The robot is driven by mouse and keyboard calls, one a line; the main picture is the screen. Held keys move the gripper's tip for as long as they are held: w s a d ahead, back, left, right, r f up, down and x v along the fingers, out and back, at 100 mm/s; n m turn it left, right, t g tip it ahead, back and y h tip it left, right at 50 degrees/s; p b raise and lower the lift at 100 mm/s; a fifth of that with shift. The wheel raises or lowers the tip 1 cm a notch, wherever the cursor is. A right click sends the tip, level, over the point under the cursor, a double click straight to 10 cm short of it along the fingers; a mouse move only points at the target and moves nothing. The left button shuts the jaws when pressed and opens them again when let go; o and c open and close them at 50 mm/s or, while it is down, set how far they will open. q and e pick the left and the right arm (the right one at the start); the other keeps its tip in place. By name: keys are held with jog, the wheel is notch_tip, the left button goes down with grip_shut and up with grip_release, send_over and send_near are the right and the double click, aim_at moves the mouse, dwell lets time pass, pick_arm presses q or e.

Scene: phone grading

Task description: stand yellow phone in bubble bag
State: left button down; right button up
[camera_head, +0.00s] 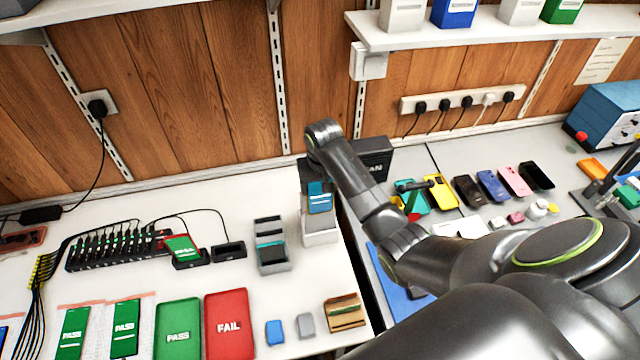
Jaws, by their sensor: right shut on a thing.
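My right gripper (314,178) is at the centre, its arm reaching in from the lower right and bending down at the wrist. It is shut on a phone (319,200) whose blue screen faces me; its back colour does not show. The phone is at the top of a white stand (320,232); I cannot tell whether they touch. A yellow phone or case (441,190) lies in the row on the right. Bubble bags with pinkish edges lie at the lower left; one (124,297) holds a phone with a green PASS screen. My left gripper is not in view.
Grey slotted stands (272,258) stand left of the white stand. A green PASS tray (177,330) and red FAIL tray (229,325) lie in front. A cable hub (118,248) is behind the bags. My right arm hides much of the right-hand table.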

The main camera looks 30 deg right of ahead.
aim_at(320, 211)
jog(key=shift+f, duration=0.15)
jog(key=shift+f, duration=0.4)
jog(key=shift+f, duration=0.15)
jog(key=shift+f+b, duration=1.05)
jog(key=shift+f, duration=1.2)
jog(key=shift+f, duration=0.1)
jog(key=shift+f+b, duration=0.75)
jog(key=shift+f, duration=0.75)
jog(key=o, duration=1.2)
jog(key=shift+r, duration=0.1)
